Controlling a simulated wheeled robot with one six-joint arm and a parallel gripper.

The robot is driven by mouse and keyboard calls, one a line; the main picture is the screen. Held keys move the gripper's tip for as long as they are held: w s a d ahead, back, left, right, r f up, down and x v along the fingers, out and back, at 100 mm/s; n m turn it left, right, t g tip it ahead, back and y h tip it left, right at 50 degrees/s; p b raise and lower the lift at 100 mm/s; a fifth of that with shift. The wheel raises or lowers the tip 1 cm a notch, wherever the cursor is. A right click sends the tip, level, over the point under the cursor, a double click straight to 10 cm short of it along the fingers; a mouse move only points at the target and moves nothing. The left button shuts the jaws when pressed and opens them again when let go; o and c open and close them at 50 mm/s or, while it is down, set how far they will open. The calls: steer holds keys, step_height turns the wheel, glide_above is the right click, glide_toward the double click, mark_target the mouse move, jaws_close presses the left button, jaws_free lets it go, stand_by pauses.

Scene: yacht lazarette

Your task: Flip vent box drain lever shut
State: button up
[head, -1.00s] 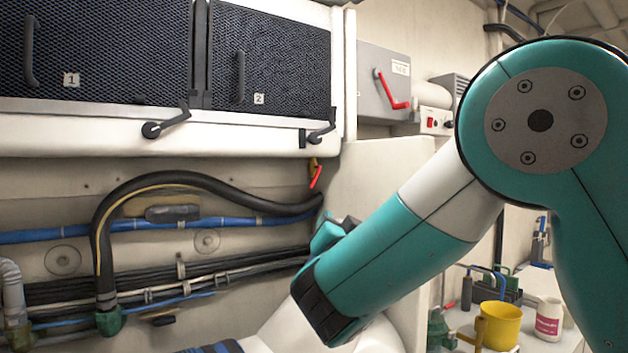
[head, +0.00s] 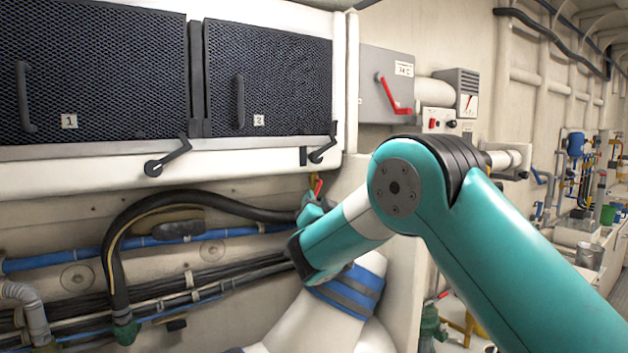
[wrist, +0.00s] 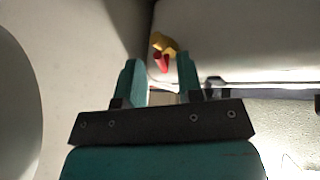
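The vent box (head: 95,165) is a pale housing with two dark mesh doors, numbered 1 and 2. Its small drain lever (head: 318,187) is red, on a brass-yellow fitting under the box's right end, and is partly hidden by my gripper in the head view. My gripper (head: 308,207) is just below the lever. In the wrist view, the red lever (wrist: 163,62) and its yellow fitting (wrist: 163,41) show at and beyond my fingertips (wrist: 158,60). The fingers are apart with nothing visibly held. Whether they touch the lever, I cannot tell.
Black latch handles (head: 168,158) stick out along the vent box's lower edge. A thick black hose (head: 150,200) and blue pipes (head: 75,255) run along the wall at left. A grey box with a larger red handle (head: 393,95) is on the wall at right.

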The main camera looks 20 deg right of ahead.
steer(key=shift+p+x, duration=0.65)
steer(key=shift+x, duration=0.75)
steer(key=shift+c, duration=0.2)
jaws_close()
